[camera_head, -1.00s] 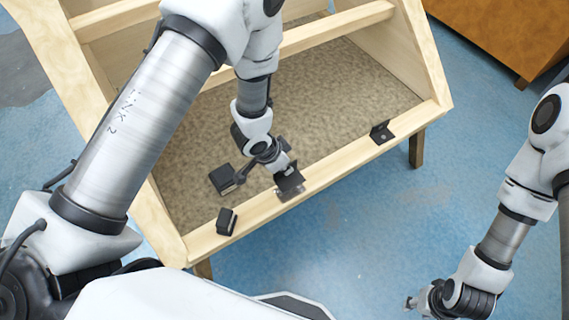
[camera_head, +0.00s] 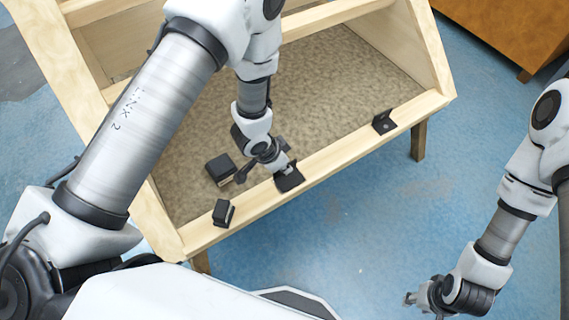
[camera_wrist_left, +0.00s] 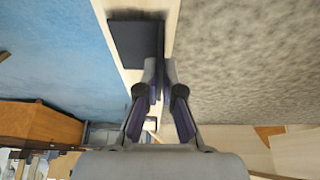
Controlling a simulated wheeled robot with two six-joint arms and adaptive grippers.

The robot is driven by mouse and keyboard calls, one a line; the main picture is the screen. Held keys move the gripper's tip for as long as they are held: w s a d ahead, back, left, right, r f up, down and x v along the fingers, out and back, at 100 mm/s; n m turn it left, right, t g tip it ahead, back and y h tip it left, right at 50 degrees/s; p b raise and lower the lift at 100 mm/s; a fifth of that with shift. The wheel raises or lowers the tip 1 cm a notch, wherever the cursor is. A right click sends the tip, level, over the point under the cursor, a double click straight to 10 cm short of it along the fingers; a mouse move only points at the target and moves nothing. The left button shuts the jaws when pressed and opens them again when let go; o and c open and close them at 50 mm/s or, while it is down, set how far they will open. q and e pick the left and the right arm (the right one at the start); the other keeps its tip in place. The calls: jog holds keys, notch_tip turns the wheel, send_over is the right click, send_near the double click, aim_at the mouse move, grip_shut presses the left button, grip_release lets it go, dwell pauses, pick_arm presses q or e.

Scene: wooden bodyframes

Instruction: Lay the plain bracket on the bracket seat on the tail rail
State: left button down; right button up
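The plain bracket (camera_head: 289,180) is a small black L-shaped piece at the middle of the pale wooden tail rail (camera_head: 335,150). Its flat plate appears to lie on the rail. In the left wrist view the bracket (camera_wrist_left: 133,45) shows its plate and an upright flange. My left gripper (camera_head: 284,167) comes from the inner side, its fingers closed around the flange; the fingertips (camera_wrist_left: 160,78) show in the wrist view. The bracket seat is hidden under the bracket. My right gripper (camera_head: 411,300) hangs over the floor at lower right, away from the frame; its fingers are too small to read.
A black bracket (camera_head: 384,122) sits further right on the rail, and another black piece (camera_head: 223,213) further left. A black block (camera_head: 220,168) lies on the speckled panel (camera_head: 345,80) beside my left wrist. A brown cabinet (camera_head: 500,32) stands at upper right.

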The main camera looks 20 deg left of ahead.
pick_arm(q)
jog(key=shift+f, duration=0.2)
dwell(0.5)
jog(key=c, duration=1.2)
grip_release()
jog(key=shift+c, duration=0.2)
jog(key=v, duration=1.2)
